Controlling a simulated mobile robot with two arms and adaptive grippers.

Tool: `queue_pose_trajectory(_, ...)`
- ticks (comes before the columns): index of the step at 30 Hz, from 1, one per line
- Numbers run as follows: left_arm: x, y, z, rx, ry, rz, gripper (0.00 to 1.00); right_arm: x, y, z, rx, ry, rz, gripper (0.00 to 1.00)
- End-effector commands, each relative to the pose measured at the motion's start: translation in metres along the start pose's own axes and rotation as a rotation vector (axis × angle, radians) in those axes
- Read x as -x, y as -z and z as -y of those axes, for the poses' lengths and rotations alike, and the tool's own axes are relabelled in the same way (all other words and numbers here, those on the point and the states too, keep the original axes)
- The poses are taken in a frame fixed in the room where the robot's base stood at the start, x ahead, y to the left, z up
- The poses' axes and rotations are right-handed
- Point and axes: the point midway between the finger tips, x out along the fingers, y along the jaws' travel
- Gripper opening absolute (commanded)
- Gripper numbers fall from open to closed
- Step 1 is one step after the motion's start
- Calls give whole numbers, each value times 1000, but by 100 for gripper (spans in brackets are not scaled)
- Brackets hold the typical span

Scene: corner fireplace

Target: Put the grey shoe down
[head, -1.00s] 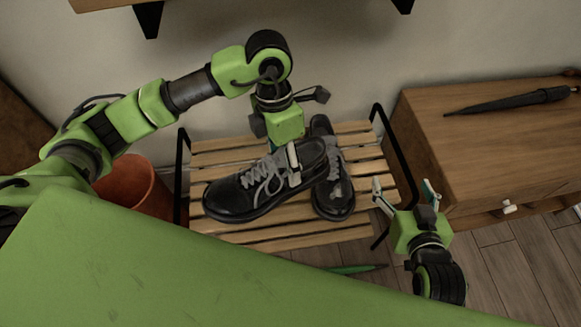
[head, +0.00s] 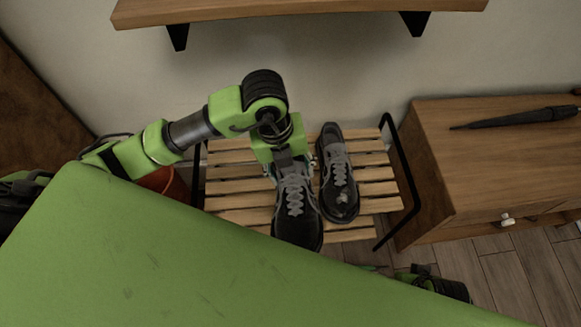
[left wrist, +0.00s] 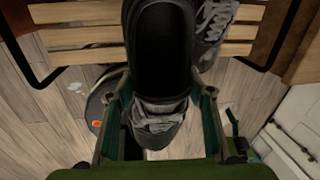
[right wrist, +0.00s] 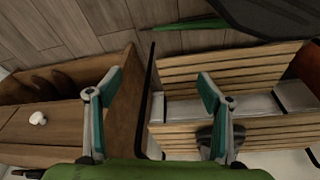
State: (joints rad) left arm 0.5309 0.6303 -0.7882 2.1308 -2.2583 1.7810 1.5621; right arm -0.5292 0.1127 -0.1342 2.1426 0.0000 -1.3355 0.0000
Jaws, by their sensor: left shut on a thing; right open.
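The grey shoe (head: 297,208), dark with grey laces, is in my left gripper (head: 287,165), which is shut on its heel end. Its toe points toward me over the front of the slatted wooden rack (head: 235,187). I cannot tell whether its sole touches the slats. It fills the middle of the left wrist view (left wrist: 160,50), between the fingers. A similar dark shoe (head: 338,175) stands on the rack just right of it. My right gripper (right wrist: 158,88) is open and empty in the right wrist view; in the head view it is mostly hidden.
A wooden cabinet (head: 440,170) stands right of the rack, with a closed black umbrella (head: 515,117) on top. A reddish pot (head: 165,180) is left of the rack, partly hidden. A shelf (head: 290,10) hangs above. A green pointed object (right wrist: 190,23) lies on the floor.

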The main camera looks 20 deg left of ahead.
Motion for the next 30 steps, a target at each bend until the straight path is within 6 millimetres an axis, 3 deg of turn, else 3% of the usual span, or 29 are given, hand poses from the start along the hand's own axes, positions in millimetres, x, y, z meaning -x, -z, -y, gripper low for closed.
queue_pose_trajectory(11,-35,-82,-41,9,-3,3,16,53,7,-2,-3,-5,-33,72)
queue_pose_trajectory(14,-55,-94,-50,6,-3,-1,16,73,6,-3,-4,-7,-44,72)
queue_pose_trajectory(18,-72,-109,-58,4,-2,-1,16,72,4,-3,-5,-7,-41,72)
queue_pose_trajectory(26,-84,-121,-65,2,-1,0,16,68,3,-3,-5,-7,-41,72)
queue_pose_trajectory(30,-105,-123,-69,1,-1,-1,16,60,1,-3,-5,-7,-41,72)
